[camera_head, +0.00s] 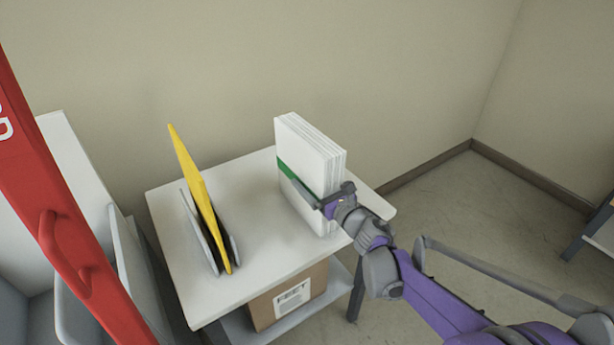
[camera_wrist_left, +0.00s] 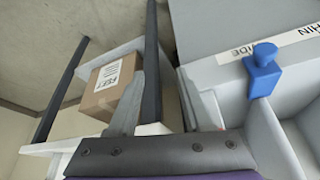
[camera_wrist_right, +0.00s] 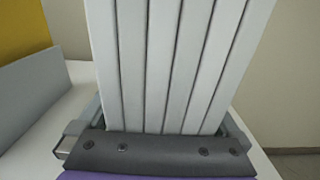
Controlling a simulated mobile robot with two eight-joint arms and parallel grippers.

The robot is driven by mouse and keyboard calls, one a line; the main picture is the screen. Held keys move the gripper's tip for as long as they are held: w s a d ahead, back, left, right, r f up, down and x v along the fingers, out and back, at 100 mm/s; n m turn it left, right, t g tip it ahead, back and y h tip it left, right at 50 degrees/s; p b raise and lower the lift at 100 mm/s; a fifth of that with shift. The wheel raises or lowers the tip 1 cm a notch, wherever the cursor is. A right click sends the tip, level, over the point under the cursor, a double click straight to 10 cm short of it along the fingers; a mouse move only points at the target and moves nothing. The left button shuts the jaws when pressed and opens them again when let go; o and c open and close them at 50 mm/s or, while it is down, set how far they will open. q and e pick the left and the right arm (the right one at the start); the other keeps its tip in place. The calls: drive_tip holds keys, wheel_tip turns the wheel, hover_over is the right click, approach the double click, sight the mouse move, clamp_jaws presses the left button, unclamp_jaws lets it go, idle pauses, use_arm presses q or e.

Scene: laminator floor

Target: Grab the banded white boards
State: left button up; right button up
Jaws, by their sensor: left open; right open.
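The white boards (camera_head: 308,170) stand upright as a stack at the table's right back, with a green band (camera_head: 291,178) around them. My right gripper (camera_head: 332,202) is open at the stack's near edge. In the right wrist view the board edges (camera_wrist_right: 165,60) fill the space between its fingers, one finger on each side; whether the fingers touch the boards I cannot tell. The band does not show in that view. My left gripper (camera_wrist_left: 166,98) is open and empty in the left wrist view, low beside the table; it is outside the head view.
The white table (camera_head: 255,240) also holds a yellow panel (camera_head: 200,195) leaning in a grey holder (camera_head: 195,230). A labelled cardboard box (camera_head: 292,295) sits on the shelf below. A red upright part (camera_head: 60,220) and grey bins with a blue clip (camera_wrist_left: 262,70) stand at left.

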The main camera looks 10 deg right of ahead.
clamp_jaws()
idle(0.5)
drive_tip(key=shift+r, duration=0.15)
